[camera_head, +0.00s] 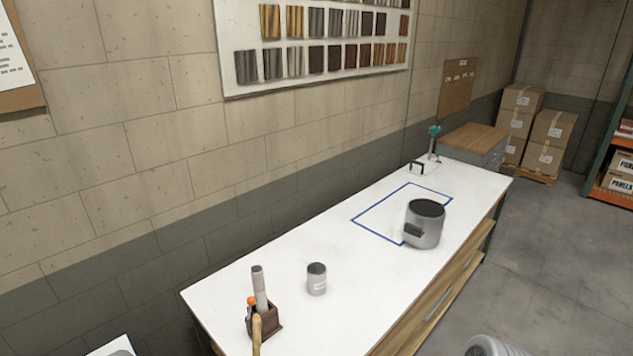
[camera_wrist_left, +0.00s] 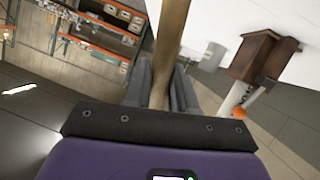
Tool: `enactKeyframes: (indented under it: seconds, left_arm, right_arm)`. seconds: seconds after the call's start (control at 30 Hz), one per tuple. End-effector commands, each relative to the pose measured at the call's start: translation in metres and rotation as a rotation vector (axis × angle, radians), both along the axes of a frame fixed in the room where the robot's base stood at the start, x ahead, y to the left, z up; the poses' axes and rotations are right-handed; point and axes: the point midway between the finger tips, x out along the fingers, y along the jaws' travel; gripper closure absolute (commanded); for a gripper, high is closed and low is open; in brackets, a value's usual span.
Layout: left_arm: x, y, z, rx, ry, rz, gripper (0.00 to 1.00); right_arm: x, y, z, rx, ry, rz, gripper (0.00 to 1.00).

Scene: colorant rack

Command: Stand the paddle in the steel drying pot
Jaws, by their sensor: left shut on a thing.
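The paddle shows as a light wooden shaft (camera_wrist_left: 173,35) in the left wrist view, running from the jaws out past the top edge. My left gripper (camera_wrist_left: 162,88) is shut on it. In the head view, a wooden shaft (camera_head: 257,332) rises from the bottom edge in front of the brown holder; the gripper itself is outside that view. A steel pot (camera_head: 427,232) with a dark top and a dark side handle stands upright on the white bench. A smaller grey can (camera_head: 317,283) with a pale label stands nearer. My right gripper is not in view.
The brown holder (camera_head: 268,322) with a grey tool (camera_head: 259,287) and an orange-tipped tool stands at the bench's near end; it also shows in the wrist view (camera_wrist_left: 260,58). A blue outline (camera_head: 372,208) lies beside the pot. The white bench (camera_head: 365,270) is clear between can and pot.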

Motion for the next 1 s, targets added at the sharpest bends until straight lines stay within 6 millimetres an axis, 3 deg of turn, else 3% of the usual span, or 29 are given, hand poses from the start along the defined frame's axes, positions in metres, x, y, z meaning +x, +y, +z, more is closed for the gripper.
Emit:
enactKeyframes:
  seconds: [0.13, 0.5, 1.0]
  left_arm:
    - [0.0002, -0.0001, 0.0029, -0.104, 0.144, 0.072, 1.00]
    - [0.0002, -0.0003, 0.0009, -0.359, 0.500, 0.249, 1.00]
    - [0.0002, 0.0000, 0.0009, -0.435, 0.608, 0.304, 1.00]
  right_arm:
    - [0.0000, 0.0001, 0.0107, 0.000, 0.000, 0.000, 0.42]
    - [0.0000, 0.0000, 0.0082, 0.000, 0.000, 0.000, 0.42]
    - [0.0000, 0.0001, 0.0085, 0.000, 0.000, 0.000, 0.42]
